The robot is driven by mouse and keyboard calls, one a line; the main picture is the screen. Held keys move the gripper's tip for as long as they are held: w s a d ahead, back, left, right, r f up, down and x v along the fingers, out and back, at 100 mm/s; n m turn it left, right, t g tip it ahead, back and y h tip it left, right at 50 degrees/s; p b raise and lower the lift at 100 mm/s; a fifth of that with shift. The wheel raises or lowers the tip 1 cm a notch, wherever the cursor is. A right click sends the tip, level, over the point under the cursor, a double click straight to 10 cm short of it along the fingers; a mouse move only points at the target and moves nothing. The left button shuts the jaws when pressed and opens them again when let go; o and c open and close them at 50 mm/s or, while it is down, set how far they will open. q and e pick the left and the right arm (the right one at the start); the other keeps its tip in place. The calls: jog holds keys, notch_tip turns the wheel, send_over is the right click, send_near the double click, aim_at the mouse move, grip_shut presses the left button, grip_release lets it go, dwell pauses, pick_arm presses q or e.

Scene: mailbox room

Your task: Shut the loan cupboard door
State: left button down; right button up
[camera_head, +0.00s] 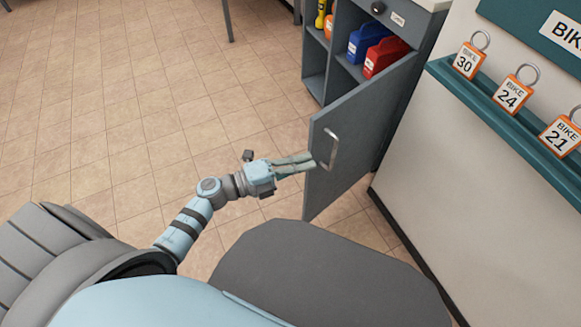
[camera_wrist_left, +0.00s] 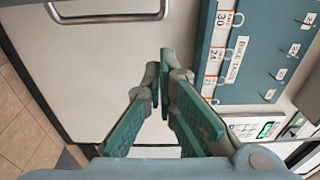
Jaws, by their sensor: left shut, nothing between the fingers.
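The grey loan cupboard door (camera_head: 350,140) stands open, hinged at the cupboard's right side, its free edge towards me. Its metal handle (camera_head: 331,148) is near that free edge. My left gripper (camera_head: 309,163) is shut and empty, its fingertips overlapping the door's free edge just left of the handle. I cannot tell whether they touch the door. My right gripper is out of view.
The cupboard (camera_head: 314,88) holds a blue case (camera_head: 368,42) and a red case (camera_head: 387,57). A chair or table leg (camera_head: 228,20) stands at the top. The tiled floor at left is clear.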

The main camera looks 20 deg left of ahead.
aim_at(311, 148)
pick_arm(q)
jog(key=w+b, duration=0.2)
jog(key=w, duration=0.3)
jog(key=shift+d, duration=0.15)
jog(key=shift+w, duration=0.1)
jog(key=shift+r, duration=0.1)
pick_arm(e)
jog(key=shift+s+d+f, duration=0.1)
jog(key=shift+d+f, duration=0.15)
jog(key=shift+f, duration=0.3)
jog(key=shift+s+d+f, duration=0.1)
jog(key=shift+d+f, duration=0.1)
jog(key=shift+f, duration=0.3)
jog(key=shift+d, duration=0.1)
pick_arm(q)
jog(key=shift+a, duration=0.2)
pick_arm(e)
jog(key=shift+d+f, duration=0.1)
